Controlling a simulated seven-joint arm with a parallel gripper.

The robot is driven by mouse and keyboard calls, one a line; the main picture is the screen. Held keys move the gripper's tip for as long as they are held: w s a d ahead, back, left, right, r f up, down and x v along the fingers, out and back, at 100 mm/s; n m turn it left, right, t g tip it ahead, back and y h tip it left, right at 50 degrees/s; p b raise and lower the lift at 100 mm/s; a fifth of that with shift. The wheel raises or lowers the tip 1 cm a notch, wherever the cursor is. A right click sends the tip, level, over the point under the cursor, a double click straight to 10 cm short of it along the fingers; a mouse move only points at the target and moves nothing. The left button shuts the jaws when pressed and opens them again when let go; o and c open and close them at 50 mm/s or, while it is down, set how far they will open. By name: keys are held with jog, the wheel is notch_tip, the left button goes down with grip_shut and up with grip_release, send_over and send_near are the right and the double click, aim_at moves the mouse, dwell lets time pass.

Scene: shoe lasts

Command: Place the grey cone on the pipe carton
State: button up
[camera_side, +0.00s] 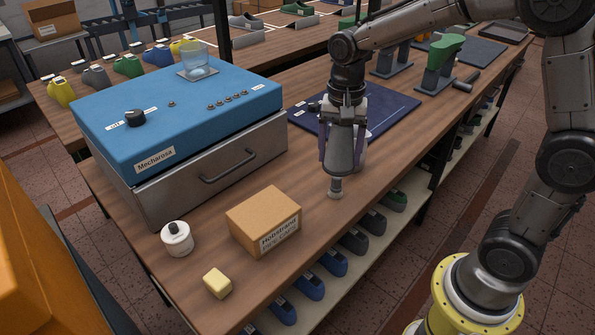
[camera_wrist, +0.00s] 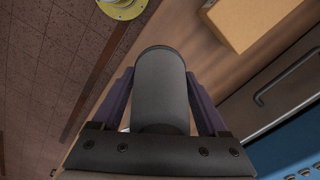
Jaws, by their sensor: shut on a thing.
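The grey cone (camera_side: 341,154) is between the purple fingers of my gripper (camera_side: 342,150). In the wrist view the cone (camera_wrist: 161,92) shows as a dark grey rounded body, with a finger of my gripper (camera_wrist: 161,100) on each side. My gripper is shut on it and points down over the wooden bench, to the right of the carton. The pipe carton (camera_side: 263,222) is a closed brown box with a "Hobstrand" label, flat on the bench. One corner of the carton (camera_wrist: 255,20) shows at the top right of the wrist view. Its top is bare.
A blue-topped machine (camera_side: 180,110) stands left and behind. A white pot (camera_side: 177,239) and yellow block (camera_side: 217,283) lie near the carton. A dark blue mat (camera_side: 390,108) is behind my gripper.

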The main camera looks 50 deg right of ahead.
jog(key=s+a+r+n, duration=0.2)
jog(key=s+a+r, duration=0.45)
jog(key=a, duration=0.35)
send_near(264, 210)
jog(key=shift+s+d+f, duration=0.2)
jog(key=shift+s+f, duration=0.35)
jog(key=shift+s, duration=0.05)
jog(key=shift+w+a+f, duration=0.15)
jog(key=shift+w+f, duration=0.35)
jog(key=shift+f, duration=0.15)
jog(key=shift+w+a+f, duration=0.1)
jog(key=shift+w+f, duration=0.05)
jog(key=shift+f, duration=1.5)
jog(key=shift+f, duration=0.2)
jog(key=o, duration=1.5)
